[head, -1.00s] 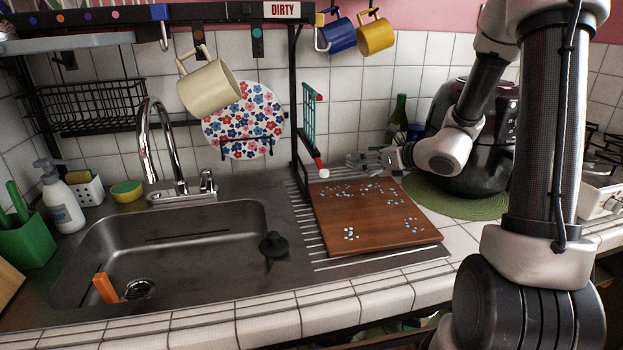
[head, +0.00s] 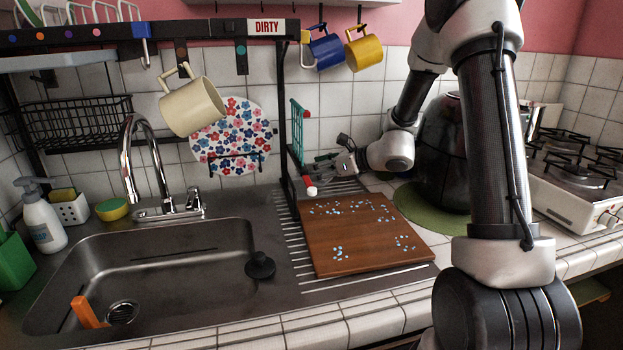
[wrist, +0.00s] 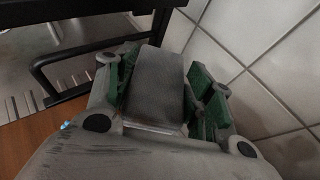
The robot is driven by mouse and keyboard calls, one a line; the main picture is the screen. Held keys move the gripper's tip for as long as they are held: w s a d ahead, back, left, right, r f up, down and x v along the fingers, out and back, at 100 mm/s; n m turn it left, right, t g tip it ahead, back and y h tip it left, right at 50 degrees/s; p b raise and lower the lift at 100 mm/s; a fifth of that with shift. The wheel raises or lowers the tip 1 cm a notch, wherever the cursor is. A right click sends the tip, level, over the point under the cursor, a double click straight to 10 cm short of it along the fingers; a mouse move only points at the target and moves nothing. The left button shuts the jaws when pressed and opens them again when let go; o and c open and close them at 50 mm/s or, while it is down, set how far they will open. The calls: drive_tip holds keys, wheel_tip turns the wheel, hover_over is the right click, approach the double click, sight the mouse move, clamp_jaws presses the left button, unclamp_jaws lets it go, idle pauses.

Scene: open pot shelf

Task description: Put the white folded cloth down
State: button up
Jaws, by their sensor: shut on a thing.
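My gripper (head: 326,167) is above and behind the back edge of the brown board, close to the black rack post. In the head view the cloth cannot be made out clearly among the fingers. The wrist view shows the tiled wall close on the right and the black rack frame on the left.
The brown board (head: 352,255) with pale blue bits lies on the drainer right of the sink (head: 180,275). A red-and-white-ended handle (head: 310,186) hangs by the rack post (head: 283,120). A dark pot (head: 442,150) stands on a green mat (head: 408,203). Mugs hang above.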

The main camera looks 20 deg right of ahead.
drive_tip(key=shift+w+a, duration=0.75)
drive_tip(key=shift+a, duration=0.05)
drive_tip(key=shift+f, duration=1.75)
drive_tip(key=shift+f, duration=0.55)
drive_tip(key=o, duration=1)
